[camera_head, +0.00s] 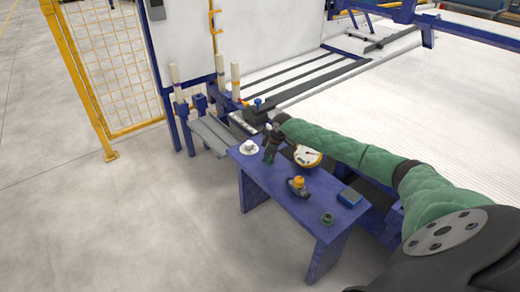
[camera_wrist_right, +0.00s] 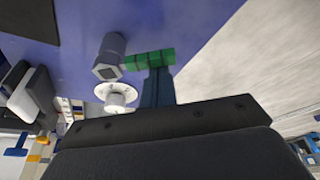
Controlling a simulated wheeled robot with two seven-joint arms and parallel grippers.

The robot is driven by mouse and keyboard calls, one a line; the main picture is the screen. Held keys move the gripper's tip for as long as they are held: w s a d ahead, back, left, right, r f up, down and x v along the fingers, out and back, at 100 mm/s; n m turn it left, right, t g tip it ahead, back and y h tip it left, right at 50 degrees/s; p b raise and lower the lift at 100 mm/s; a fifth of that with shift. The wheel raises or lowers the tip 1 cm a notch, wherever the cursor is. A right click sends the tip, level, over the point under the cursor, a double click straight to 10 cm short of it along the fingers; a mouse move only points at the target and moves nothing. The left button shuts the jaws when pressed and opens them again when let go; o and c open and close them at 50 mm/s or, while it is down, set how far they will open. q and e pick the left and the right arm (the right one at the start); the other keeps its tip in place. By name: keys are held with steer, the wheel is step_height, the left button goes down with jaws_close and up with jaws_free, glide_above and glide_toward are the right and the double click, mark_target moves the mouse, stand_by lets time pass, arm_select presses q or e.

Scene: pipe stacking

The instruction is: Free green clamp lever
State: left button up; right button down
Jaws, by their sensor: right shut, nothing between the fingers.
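The green clamp lever (camera_wrist_right: 150,60) shows in the right wrist view as a short green bar. Its left end meets a grey clamp body (camera_wrist_right: 110,55) with a square end. A white round flange (camera_wrist_right: 118,93) sits just beside the clamp body; a white flanged piece (camera_head: 249,147) also shows on the blue table in the head view. My right gripper (camera_head: 268,157) is shut and empty, at the table's far left end. Its fingers (camera_wrist_right: 157,85) reach up to the lever and seem to touch it; contact is unclear. The lever is not distinguishable in the head view. My left gripper is not in view.
Open floor (camera_head: 110,220) lies to the left.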

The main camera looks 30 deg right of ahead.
steer(key=shift+s+d+n+y+p, duration=0.3)
steer(key=shift+s+n, duration=0.1)
steer(key=shift+n, duration=0.5)
steer(key=n, duration=0.2)
steer(key=s+d+n+g, duration=0.1)
steer(key=shift+d+n, duration=0.2)
steer(key=shift+n, duration=0.2)
steer(key=shift+s+d+n+g+y, duration=0.3)
steer(key=shift+n+g, duration=0.2)
steer(key=shift+n, duration=0.2)
steer(key=shift+d, duration=0.2)
steer(key=shift+s+d+p, duration=0.15)
steer(key=shift+d+p, duration=0.4)
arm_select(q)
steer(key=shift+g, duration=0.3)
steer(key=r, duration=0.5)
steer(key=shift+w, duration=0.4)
arm_select(e)
steer(key=shift+d, duration=0.1)
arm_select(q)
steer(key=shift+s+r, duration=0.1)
